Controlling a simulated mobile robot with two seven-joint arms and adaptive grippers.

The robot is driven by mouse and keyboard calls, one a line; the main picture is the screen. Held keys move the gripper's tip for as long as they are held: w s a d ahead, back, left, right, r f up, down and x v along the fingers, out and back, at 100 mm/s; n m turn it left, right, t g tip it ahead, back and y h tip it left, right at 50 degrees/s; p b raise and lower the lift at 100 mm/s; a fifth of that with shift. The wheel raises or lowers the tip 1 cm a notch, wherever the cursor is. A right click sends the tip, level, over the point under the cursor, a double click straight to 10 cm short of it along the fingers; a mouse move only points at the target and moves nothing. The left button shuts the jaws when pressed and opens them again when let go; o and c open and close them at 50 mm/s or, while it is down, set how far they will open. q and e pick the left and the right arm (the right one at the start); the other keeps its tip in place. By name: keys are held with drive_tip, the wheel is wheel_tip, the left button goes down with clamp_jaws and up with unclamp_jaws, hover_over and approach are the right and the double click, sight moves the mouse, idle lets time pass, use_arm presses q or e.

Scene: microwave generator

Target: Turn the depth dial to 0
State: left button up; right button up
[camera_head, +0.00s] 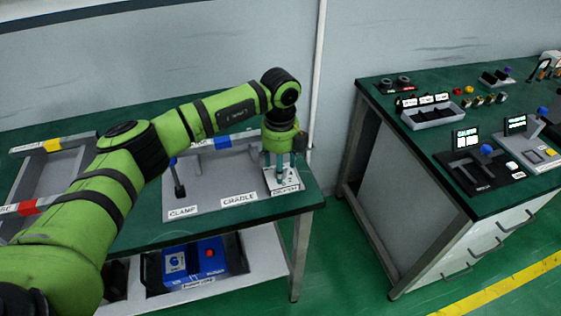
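My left arm reaches in from the left, and its gripper (281,168) points down at the right end of the near green table. The fingertips are low over a small light plate (284,186) with a label along its front edge, too small to read for certain. The gripper covers most of what stands on this plate, so I cannot make out the depth dial or its setting. I cannot tell whether the fingers are open or shut on something. My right gripper is not in view.
The grey panel left of the plate bears a CLAMP label (183,212), a CRADLE label (239,199) and a dark upright lever (179,178). A blue box (195,261) sits on the shelf below. A second bench (437,128) with devices stands right, across a floor gap.

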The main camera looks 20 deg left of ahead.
use_arm(q)
drive_tip(key=shift+f, duration=0.45)
clamp_jaws()
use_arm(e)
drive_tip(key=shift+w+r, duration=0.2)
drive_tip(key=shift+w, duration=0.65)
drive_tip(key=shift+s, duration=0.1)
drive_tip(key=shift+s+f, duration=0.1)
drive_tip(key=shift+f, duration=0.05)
